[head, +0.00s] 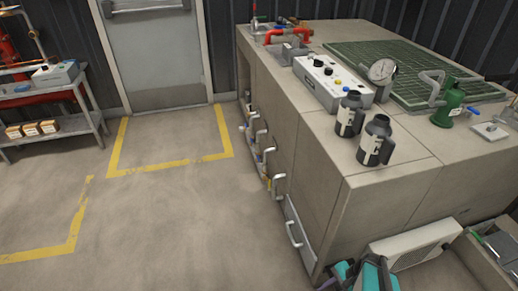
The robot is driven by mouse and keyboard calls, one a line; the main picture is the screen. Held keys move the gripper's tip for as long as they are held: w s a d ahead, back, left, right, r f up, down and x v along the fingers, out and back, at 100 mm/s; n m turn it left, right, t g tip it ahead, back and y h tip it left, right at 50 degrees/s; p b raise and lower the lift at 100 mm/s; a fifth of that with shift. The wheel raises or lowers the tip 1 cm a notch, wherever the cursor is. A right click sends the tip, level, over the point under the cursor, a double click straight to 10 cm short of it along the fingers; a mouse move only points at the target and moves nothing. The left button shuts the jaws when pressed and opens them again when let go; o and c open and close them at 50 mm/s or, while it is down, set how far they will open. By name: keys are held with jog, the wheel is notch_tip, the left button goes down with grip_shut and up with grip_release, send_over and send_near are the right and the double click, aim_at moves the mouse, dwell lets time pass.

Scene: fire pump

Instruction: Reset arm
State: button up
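I cannot make out my gripper in the head view. A teal and dark shape (374,275) is cut off by the bottom edge, right of the middle. I cannot tell whether it is part of my arm. The task names no other object.
A shelf cart (60,124) stands left. The floor (160,215) between is clear, before a grey door (155,50).

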jog(key=s+a+r+n+g+h+p, duration=0.3)
jog(key=s+a+n, duration=0.5)
jog(key=n, duration=0.5)
jog(key=shift+s+a+r+g+h+p, duration=0.15)
jog(key=shift+a+g+h+p, duration=0.75)
jog(key=shift+h+p, duration=0.35)
jog(key=shift+d, duration=0.1)
